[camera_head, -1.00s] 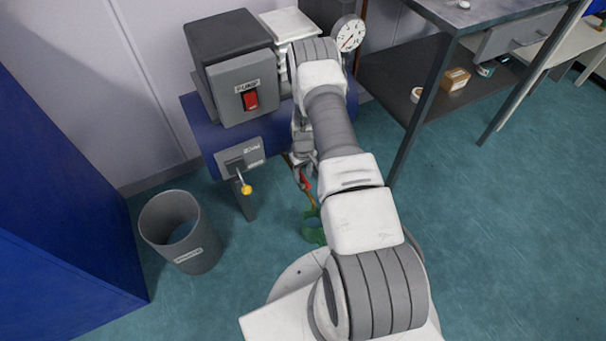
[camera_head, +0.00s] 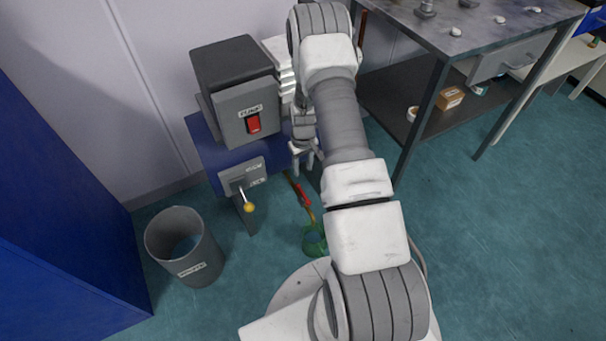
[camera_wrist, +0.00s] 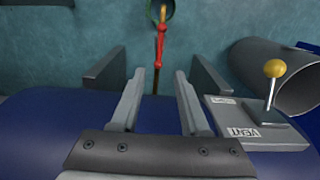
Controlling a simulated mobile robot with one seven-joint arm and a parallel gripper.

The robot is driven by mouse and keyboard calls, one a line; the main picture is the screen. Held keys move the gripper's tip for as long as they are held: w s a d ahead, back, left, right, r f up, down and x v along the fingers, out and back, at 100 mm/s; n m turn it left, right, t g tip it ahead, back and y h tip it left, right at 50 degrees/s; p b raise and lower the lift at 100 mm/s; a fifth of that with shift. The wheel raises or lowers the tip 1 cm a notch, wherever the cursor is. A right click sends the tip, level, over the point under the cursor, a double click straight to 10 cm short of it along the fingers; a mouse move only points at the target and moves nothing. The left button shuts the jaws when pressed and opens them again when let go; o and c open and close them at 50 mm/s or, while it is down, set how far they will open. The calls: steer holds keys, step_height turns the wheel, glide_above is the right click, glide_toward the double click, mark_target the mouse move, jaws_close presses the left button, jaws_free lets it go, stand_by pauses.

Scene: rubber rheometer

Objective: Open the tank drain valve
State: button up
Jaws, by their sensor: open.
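The blue tank (camera_head: 203,148) lies on its side below the pump box; its curved top fills the lower part of the wrist view (camera_wrist: 40,130). A red handle (camera_head: 303,195) sits on a thin brass-coloured line near the floor, by a green round container (camera_head: 314,240). In the wrist view the red handle (camera_wrist: 160,45) shows beyond and between my fingertips, apart from them. My gripper (camera_head: 304,160) is open and empty, its fingers pointing down beside the tank, above the red handle; it also shows in the wrist view (camera_wrist: 158,75).
A yellow-knobbed lever (camera_head: 248,207) on a grey labelled plate (camera_head: 243,176) projects from the tank's front, right of my fingers in the wrist view. A grey bin (camera_head: 185,248) stands at left. A metal bench (camera_head: 440,95) stands at right. Open floor lies between.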

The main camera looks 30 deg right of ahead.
step_height(320, 180, up, 3)
steer(key=shift+f, duration=0.1)
steer(key=shift+s, duration=0.1)
stand_by(0.5)
